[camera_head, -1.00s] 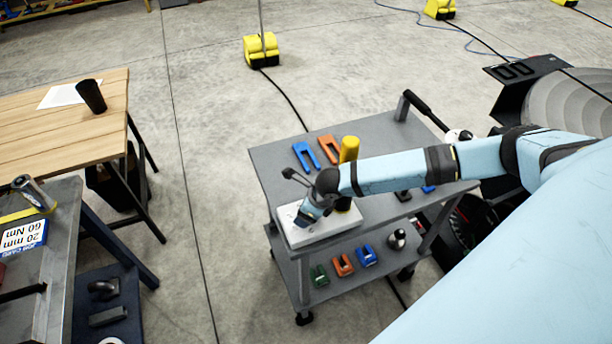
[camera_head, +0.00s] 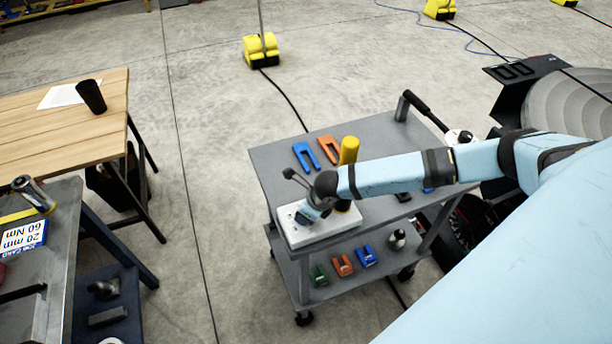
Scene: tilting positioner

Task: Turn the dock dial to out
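A pale box (camera_head: 322,235) sits on the near left corner of the grey cart's top (camera_head: 270,160). I take it for the dock; its dial cannot be made out under my gripper. My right arm comes in from the right, and its gripper (camera_head: 303,216) points down at the box's upper left part. The gripper is at or just above the box face; contact cannot be told. Its fingers are too small and covered to show whether they are open or shut. My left gripper is not in view.
A yellow cylinder (camera_head: 349,149) stands close behind my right wrist. A blue fork-shaped piece (camera_head: 306,156) and an orange one (camera_head: 329,148) lie on the cart top. Several coloured pieces sit on the lower shelf (camera_head: 330,290). A wooden table (camera_head: 50,130) stands at left.

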